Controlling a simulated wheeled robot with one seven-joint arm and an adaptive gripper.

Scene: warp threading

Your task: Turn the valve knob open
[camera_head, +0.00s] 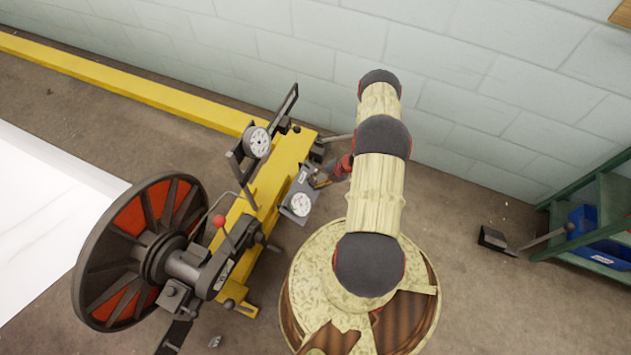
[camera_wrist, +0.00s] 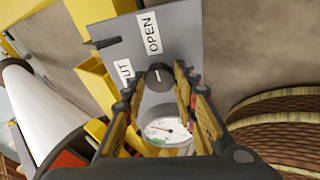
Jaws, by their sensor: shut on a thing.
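The dark round valve knob (camera_wrist: 158,75) sits on a grey panel (camera_wrist: 125,45), with a pale mark on its face. An OPEN label (camera_wrist: 150,32) is above it; a second label (camera_wrist: 123,72), only "UT" showing, is to its left. My gripper (camera_wrist: 156,84) is shut on the knob, one finger on each side in the wrist view. A white dial gauge (camera_wrist: 167,129) with a red needle shows between the fingers. In the head view my gripper (camera_head: 321,181) is at the panel (camera_head: 303,184); I cannot make out the knob there.
The panel is mounted beside a yellow machine frame (camera_head: 270,171). A large black and red wheel (camera_head: 128,260) and a red-knobbed lever (camera_head: 219,221) stand at left. A block wall (camera_head: 480,60) is behind. A green shelf (camera_head: 610,215) with blue bins stands at right; floor before it is mostly clear.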

